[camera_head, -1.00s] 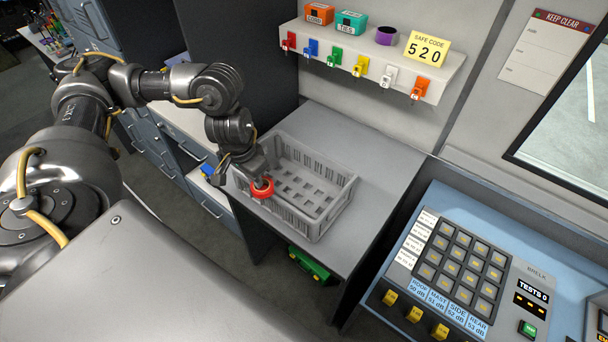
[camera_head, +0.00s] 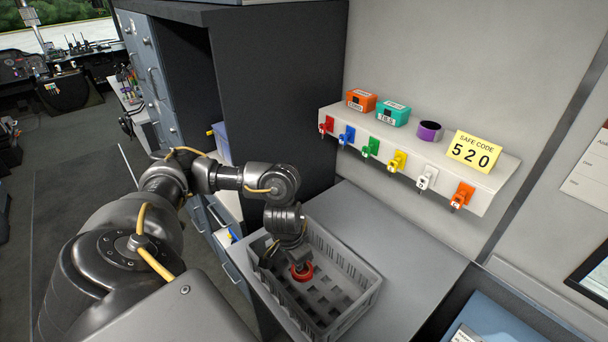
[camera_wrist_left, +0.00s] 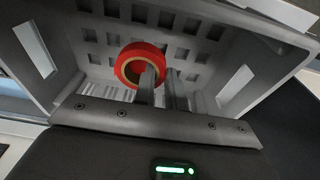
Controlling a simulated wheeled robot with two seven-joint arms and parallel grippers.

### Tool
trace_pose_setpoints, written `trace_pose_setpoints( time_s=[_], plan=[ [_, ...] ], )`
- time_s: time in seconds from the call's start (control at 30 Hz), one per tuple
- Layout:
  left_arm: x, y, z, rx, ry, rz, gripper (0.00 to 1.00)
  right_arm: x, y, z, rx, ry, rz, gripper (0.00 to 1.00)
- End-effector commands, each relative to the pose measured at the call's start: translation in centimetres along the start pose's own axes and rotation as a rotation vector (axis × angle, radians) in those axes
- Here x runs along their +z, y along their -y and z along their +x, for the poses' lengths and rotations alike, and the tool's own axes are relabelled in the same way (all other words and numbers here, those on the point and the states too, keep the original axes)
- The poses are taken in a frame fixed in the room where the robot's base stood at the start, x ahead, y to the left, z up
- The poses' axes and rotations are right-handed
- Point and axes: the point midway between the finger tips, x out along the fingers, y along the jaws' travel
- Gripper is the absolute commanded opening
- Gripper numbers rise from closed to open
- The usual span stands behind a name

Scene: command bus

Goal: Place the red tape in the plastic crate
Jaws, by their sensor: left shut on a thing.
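The red tape (camera_head: 302,271) is a red ring held at the tips of my left gripper (camera_head: 297,262), inside the outline of the plastic crate. The left wrist view shows the red tape (camera_wrist_left: 141,64) with one finger of my left gripper (camera_wrist_left: 158,84) through its hole and the other finger outside. The grey plastic crate (camera_head: 352,316) stands on the counter, with slotted walls and a holed floor. The crate floor (camera_wrist_left: 195,45) shows behind the tape in the left wrist view. I cannot tell whether the tape touches the floor. My right gripper is not in view.
A wall shelf (camera_head: 440,165) behind the crate carries an orange box (camera_head: 361,101), a teal box (camera_head: 393,114), a purple roll (camera_head: 429,131) and a yellow code sign (camera_head: 474,151), with several coloured keys along its front. The counter (camera_head: 410,250) right of the crate is clear.

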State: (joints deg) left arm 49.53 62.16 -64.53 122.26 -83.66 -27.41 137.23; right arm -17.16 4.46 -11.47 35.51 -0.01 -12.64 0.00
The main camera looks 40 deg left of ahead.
Motion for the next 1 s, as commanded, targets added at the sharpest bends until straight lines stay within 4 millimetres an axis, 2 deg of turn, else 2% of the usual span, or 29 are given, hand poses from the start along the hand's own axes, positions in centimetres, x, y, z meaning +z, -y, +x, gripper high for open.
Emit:
trace_pose_setpoints(
  time_s=[0.2, 0.3, 0.57, 0.8, 1.0],
  plan=[
    [0.7, -0.1, 3.4, 0.002, 0.006, -0.001, 0.0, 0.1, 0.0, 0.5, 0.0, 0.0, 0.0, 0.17],
    [0.8, 0.0, 4.4, 0.0, 0.005, -0.002, 0.0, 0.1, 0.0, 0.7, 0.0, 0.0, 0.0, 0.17],
    [0.8, -0.1, 5.3, 0.001, 0.003, 0.0, 0.0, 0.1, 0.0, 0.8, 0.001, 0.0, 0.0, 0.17],
    [1.4, 0.0, 8.4, 0.0, 0.005, -0.002, 0.0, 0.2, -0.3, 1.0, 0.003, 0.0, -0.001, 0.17],
    [1.3, 0.0, 8.7, -0.001, 0.002, 0.001, 0.0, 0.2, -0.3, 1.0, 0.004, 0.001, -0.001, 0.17]
  ],
)
